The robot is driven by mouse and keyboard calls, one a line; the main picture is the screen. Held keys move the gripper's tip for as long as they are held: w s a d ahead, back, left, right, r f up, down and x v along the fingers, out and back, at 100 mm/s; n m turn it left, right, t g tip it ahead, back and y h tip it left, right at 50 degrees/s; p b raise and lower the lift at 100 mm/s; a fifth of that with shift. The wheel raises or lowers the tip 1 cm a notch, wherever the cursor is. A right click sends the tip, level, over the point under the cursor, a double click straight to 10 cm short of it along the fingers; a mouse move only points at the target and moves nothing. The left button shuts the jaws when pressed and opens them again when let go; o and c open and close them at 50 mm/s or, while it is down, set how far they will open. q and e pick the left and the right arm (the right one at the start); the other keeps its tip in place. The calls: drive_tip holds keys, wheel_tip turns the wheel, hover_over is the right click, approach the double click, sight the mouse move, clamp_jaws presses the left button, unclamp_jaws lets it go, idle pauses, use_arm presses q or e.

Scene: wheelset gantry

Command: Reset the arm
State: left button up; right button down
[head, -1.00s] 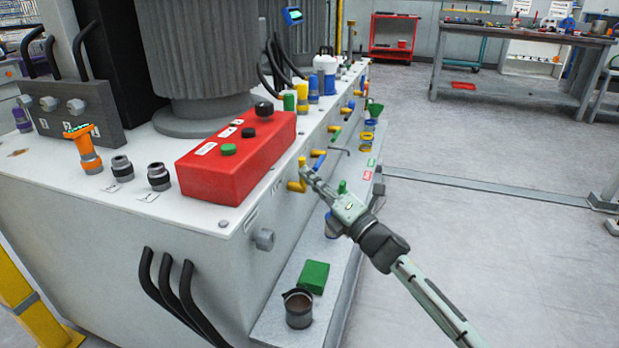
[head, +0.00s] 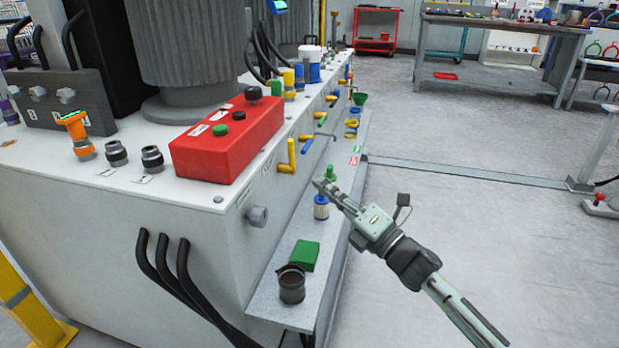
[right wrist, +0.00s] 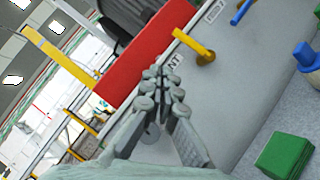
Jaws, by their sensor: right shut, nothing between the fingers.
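My right gripper (head: 322,185) is shut and empty in the head view, in the air to the right of the machine's side wall. It is apart from the yellow valve handle (head: 290,158) on that wall, which stands upright with a bend at its foot. In the right wrist view the closed fingers (right wrist: 165,82) point toward the machine's side, and the yellow handle (right wrist: 196,46) lies beyond and to the right of the fingertips. My left gripper is not in view.
A red control box (head: 228,140) sits on the white machine top. Below, a grey ledge (head: 282,287) carries a green block (head: 304,255), a dark cup (head: 291,285) and a blue-white bottle (head: 321,207). Open floor (head: 480,230) lies to the right; a workbench (head: 500,50) stands behind.

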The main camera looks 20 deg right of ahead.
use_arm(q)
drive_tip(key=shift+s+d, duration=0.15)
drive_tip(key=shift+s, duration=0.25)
use_arm(e)
drive_tip(key=shift+s+d, duration=0.2)
drive_tip(key=shift+s, duration=0.3)
drive_tip(key=shift+f, duration=0.1)
